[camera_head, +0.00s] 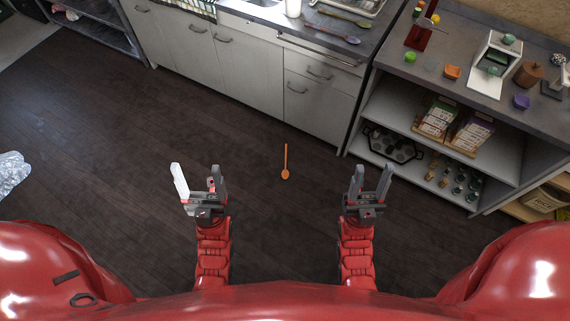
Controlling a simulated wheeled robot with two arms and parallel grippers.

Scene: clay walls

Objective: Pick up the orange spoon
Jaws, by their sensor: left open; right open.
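The orange spoon (285,165) shows in the head view between my two grippers, a little above them in the picture. Its handle points up toward the cabinets and its bowl is at the lower end. It appears to lie on the dark wood floor. My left gripper (199,180) is open and empty, to the left of the spoon. My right gripper (370,181) is open and empty, to the right of the spoon. Neither gripper touches the spoon.
White cabinets (243,75) with a counter stand at the back. A green spoon (343,17) and a purple-and-red spoon (337,35) lie on the counter. A grey shelf unit (440,78) with boxes and small items stands at the right. The floor (110,130) at the left is mostly clear.

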